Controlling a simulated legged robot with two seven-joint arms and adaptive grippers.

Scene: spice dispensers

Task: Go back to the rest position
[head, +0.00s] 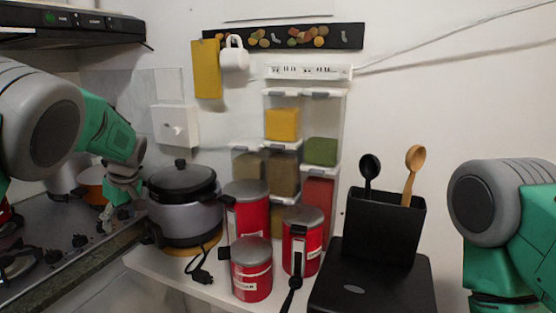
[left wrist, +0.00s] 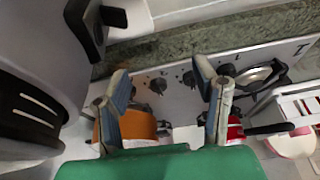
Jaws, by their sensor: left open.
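My left gripper (head: 118,205) hangs down over the stove at the left, just left of the silver and black cooker (head: 184,205). In the left wrist view its two blue-grey fingers (left wrist: 162,78) are spread apart with nothing between them; the stove's knobs show beyond the gap. My left arm comes in from the left edge, green and grey. My right arm shows only as a grey joint and green link at the right edge; its gripper is out of view.
Red canisters (head: 251,270) stand on the white counter before clear spice dispensers (head: 283,125). A black utensil holder (head: 383,228) stands at the right. The stove (head: 60,255) holds an orange pot (head: 93,182), which also shows in the left wrist view (left wrist: 138,125). A black cord lies near the counter's front edge.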

